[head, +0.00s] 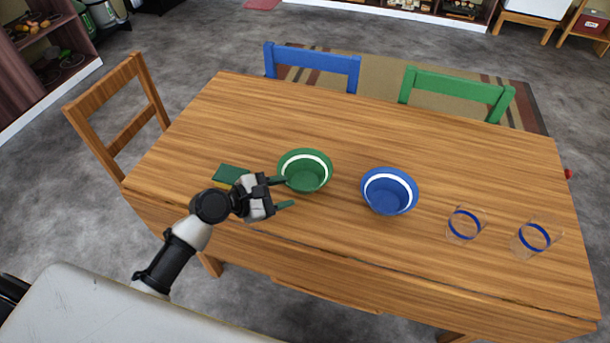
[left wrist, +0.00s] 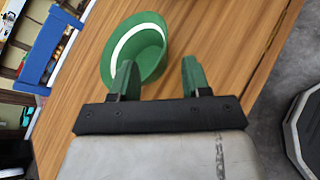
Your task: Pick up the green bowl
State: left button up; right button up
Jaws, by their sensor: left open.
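The green bowl (head: 306,172) with a white band inside its rim stands upright on the wooden table, left of centre. My left gripper (head: 284,192) is open at the bowl's near left side, its green fingertips pointing right. One fingertip overlaps the bowl's lower left edge in the head view. In the left wrist view the bowl (left wrist: 136,50) is ahead of the fingers and to the left, behind the left finger. The gap of the left gripper (left wrist: 158,75) is empty, with table beyond it. My right gripper is not in view.
A blue bowl (head: 389,192) stands right of the green one. Two clear glasses with blue bands (head: 465,225) (head: 536,238) are further right. A green and yellow sponge (head: 230,176) lies beside my left gripper. Chairs stand at the table's left and far sides. The table's far half is clear.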

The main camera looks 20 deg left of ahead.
aim_at(322, 184)
pick_arm(q)
jog(key=x, duration=0.6)
jog(key=shift+d+r, duration=0.1)
jog(key=shift+r, duration=0.15)
grip_shut()
